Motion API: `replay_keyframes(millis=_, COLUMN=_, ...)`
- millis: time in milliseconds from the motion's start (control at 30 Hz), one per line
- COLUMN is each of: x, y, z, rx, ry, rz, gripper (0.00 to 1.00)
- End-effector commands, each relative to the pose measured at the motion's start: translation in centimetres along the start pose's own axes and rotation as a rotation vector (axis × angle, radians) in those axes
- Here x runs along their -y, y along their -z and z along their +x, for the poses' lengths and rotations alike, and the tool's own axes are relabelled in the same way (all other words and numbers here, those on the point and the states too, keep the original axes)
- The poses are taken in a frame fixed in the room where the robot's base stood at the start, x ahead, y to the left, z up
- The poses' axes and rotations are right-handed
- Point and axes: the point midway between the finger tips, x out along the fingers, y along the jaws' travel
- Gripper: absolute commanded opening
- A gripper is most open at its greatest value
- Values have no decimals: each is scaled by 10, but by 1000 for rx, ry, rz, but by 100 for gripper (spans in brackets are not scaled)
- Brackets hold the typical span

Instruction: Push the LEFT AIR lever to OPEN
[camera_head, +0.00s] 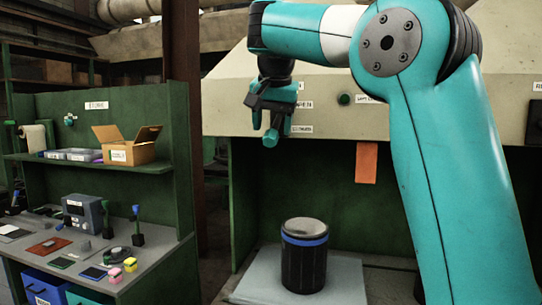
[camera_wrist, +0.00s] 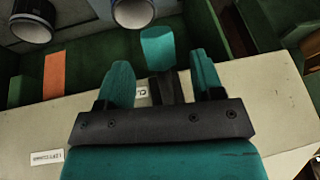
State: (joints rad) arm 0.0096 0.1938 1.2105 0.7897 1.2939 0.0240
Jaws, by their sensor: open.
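The lever shows in the wrist view as a teal grip (camera_wrist: 158,46) on a dark stem, between my two teal fingers. In the head view its teal grip (camera_head: 271,138) appears to point down, beside the lower label (camera_head: 302,128), which seems to read CLOSED. A label ending in PEN (camera_head: 304,104) is above it, partly hidden. My gripper (camera_head: 272,121) is open, with its fingers on either side of the lever; the wrist view (camera_wrist: 160,68) shows gaps on both sides. The lever's base is hidden by my gripper.
The lever's beige sloped panel (camera_head: 330,122) carries a green button (camera_head: 344,99). An orange tag (camera_head: 366,162) hangs below it. A black canister with a blue band (camera_head: 304,268) stands on a grey slab (camera_head: 345,285). A cluttered green workbench (camera_head: 150,235) stands at left.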

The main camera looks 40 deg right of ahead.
Motion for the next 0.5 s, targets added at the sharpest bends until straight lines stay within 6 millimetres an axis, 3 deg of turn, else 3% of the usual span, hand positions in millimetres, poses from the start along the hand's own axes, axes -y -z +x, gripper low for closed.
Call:
replay_keyframes(millis=33, x=-1, y=-2, z=14, rx=-1, ry=0, rz=1, gripper=61)
replay_keyframes(millis=200, x=0, y=-1, z=30, rx=-1, ry=0, rz=1, gripper=61)
replay_keyframes(millis=500, x=0, y=0, z=33, rx=-1, ry=1, rz=0, gripper=61)
